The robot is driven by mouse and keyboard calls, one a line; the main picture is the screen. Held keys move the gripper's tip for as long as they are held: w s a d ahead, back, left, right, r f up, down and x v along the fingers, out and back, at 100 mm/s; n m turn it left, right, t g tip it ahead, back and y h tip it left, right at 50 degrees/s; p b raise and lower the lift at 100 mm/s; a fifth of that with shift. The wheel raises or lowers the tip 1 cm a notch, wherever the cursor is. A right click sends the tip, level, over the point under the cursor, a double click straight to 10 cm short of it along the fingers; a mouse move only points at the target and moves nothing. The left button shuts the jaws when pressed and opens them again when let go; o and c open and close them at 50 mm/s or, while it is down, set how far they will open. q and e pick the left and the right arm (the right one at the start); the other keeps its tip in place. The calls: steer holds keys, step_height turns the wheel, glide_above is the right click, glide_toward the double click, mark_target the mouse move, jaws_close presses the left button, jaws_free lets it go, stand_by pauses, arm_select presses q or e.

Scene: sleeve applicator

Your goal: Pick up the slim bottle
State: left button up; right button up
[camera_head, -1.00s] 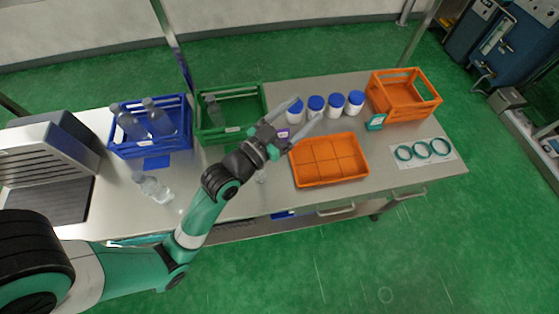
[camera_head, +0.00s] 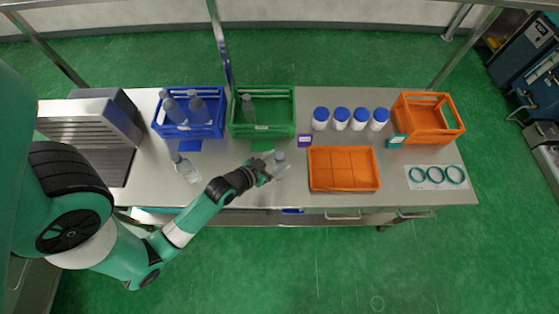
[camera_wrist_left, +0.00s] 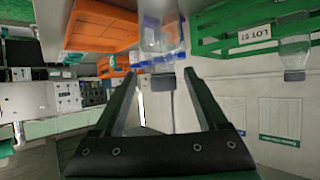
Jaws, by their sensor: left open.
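A slim clear bottle (camera_head: 280,158) stands on the bench in front of the green crate. My left gripper (camera_head: 272,165) is open, with its fingertips close to this bottle. In the left wrist view the picture is upside down, and a clear bottle (camera_wrist_left: 160,38) shows beyond the open fingers (camera_wrist_left: 148,75). I cannot tell whether the fingers touch it. A wider clear bottle (camera_head: 187,170) stands on the bench to the left. My right gripper is not in view.
Behind are a blue crate (camera_head: 206,131) and a green crate (camera_head: 262,131), both holding bottles. An orange tray (camera_head: 343,190), several blue-lidded white jars (camera_head: 341,118), an orange crate (camera_head: 462,128) and teal rings (camera_head: 436,174) lie to the right. A grey machine (camera_head: 85,120) stands left.

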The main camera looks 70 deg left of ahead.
arm_select(q)
steer(key=x, duration=0.5)
steer(key=shift+a+f+b, duration=0.15)
steer(key=shift+a+b, duration=0.05)
steer(key=shift+b, duration=0.2)
jaws_close()
stand_by(1.0)
